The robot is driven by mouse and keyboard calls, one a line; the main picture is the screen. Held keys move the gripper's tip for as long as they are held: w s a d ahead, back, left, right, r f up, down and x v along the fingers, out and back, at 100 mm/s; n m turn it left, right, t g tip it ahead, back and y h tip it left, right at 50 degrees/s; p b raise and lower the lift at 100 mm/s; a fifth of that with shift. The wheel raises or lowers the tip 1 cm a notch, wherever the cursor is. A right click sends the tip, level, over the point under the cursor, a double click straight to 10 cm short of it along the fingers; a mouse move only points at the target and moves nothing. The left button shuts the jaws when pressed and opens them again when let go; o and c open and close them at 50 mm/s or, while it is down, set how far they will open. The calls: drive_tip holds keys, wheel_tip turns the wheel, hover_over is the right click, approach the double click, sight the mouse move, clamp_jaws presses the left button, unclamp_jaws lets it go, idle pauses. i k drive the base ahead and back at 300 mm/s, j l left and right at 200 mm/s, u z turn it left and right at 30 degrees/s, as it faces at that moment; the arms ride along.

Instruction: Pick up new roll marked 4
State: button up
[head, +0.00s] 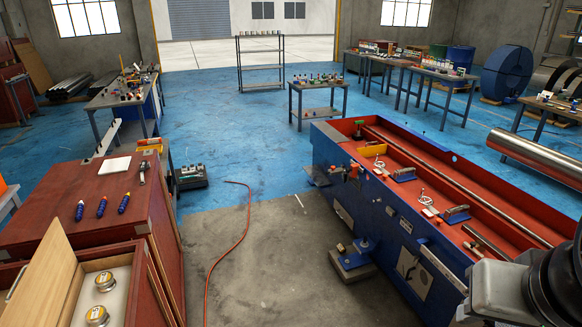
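Two small round rolls or tins with pale tops and yellowish sides lie in the open wooden drawer (75,305) at the lower left. One roll (105,281) is farther back and the other roll (97,316) is nearer, partly cut by the frame edge. Any number on their tops is too small to read, so I cannot tell which is marked 4. Grey and black parts of my arm show at the lower right. My gripper's fingers are not in view.
A red cabinet (70,235) beside the drawer carries several blue-handled tools. A long blue machine with a red bed (468,208) fills the right side. A red hose (238,235) crosses the floor between them. Benches and a shelf stand farther back.

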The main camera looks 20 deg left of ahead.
sight(105, 282)
drive_tip(key=i+j+u, duration=0.1)
drive_tip(key=i+u, duration=0.65)
drive_tip(key=i+l+u, duration=0.15)
drive_tip(key=i+u, duration=0.45)
drive_tip(key=u, duration=0.2)
drive_tip(key=i+u, duration=0.2)
drive_tip(key=u, duration=0.15)
drive_tip(key=i+l+u, duration=0.15)
drive_tip(key=u, duration=0.25)
drive_tip(key=i+l+u, duration=0.2)
drive_tip(key=u, duration=0.2)
drive_tip(key=i+u, duration=0.2)
drive_tip(key=u, duration=0.2)
drive_tip(key=i+l+u, duration=0.2)
drive_tip(key=u, duration=0.2)
drive_tip(key=i+l+u, duration=0.15)
drive_tip(key=u, duration=0.25)
drive_tip(key=i+l+u, duration=0.15)
drive_tip(key=l+u, duration=0.25)
drive_tip(key=j, duration=0.1)
